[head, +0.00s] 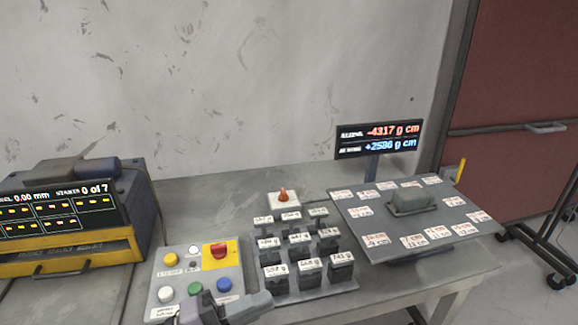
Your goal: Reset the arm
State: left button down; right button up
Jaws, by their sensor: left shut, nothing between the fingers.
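A control panel (177,281) stands on the bench at the lower middle. It carries a yellow button (170,259), a white button (166,294), a green button (195,289), a blue button (224,284) and a red knob (218,251) on a yellow plate. A small white button (194,249) and a small dark one sit between. Their labels are too small to read. My left gripper (212,304) is shut and empty at the panel's front edge, just below the green and blue buttons. It hides part of that edge; contact cannot be told. My right gripper is out of view.
A yellow and black machine (75,256) at left has a screen (60,210) reading 0.00 mm and 0 of 7. Right of the panel stand several dark labelled weights (274,279), an orange-topped piece (283,196), a tilted grey board (384,228) and a readout (378,139).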

pick_arm(q)
jog(key=a+f+n+t+y, duration=0.95)
jog(key=n+y, duration=0.25)
jog(key=n, duration=0.7)
jog(key=s+a+f+n+g+y, duration=0.2)
jog(key=s+f+n+g, duration=0.1)
jog(key=s+f, duration=0.3)
jog(key=s+a+f+n+g+y, duration=0.2)
jog(key=s+a+f+n+g, duration=0.1)
jog(key=f, duration=0.4)
jog(key=s+n, duration=0.1)
jog(key=s, duration=0.1)
jog(key=shift+s+a, duration=0.25)
jog(key=shift+s, duration=0.15)
jog(key=c, duration=1.8)
grip_release()
